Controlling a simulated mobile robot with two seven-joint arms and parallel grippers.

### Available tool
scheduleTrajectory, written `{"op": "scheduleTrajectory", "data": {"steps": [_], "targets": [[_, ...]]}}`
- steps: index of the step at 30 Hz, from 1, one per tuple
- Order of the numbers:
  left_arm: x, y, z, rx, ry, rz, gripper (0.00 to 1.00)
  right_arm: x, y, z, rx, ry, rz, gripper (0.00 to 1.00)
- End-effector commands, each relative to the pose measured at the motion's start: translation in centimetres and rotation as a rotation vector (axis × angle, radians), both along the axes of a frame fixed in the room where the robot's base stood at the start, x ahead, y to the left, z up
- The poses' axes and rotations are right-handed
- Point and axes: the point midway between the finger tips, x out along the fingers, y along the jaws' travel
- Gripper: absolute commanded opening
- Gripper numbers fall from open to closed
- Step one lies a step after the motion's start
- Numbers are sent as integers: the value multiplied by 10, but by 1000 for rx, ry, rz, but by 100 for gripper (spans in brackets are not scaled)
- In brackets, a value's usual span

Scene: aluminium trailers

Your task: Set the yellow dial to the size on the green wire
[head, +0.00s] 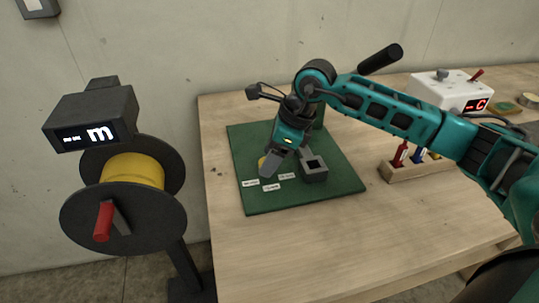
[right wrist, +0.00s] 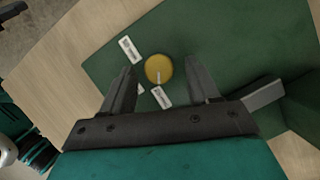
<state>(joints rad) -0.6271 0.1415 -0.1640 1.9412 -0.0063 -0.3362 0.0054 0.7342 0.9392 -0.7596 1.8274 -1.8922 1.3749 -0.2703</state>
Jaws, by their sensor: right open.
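The yellow dial (head: 262,162) sits on the green board (head: 341,184), partly hidden behind a finger of my right gripper (head: 271,165). In the right wrist view the dial (right wrist: 158,66) is round, with a pale pointer mark toward the picture's bottom. It appears between the two open fingers of my right gripper (right wrist: 160,70), with gaps on both sides. Several white labels lie around the dial, one (right wrist: 129,49) to its upper left and one (right wrist: 162,96) just below it; their print is too small to read. I see no green wire. My left gripper is out of view.
A black reel with yellow winding (head: 132,171), a red handle and a display (head: 85,134) stands left of the table. A white box (head: 446,91) and a wooden rack (head: 415,168) stand at right.

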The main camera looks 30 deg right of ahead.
Motion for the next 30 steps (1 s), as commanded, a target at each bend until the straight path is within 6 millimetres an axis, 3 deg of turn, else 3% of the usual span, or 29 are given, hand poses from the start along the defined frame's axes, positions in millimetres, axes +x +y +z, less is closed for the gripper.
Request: {"op": "scheduleTrajectory", "data": {"steps": [10, 27, 30], "targets": [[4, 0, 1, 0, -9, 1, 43, -1, 2, -3, 0, 0, 1, 60], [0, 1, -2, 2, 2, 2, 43, -1, 2, -3, 0, 0, 1, 6], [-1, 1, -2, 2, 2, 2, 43, -1, 2, -3, 1, 1, 0, 5]]}}
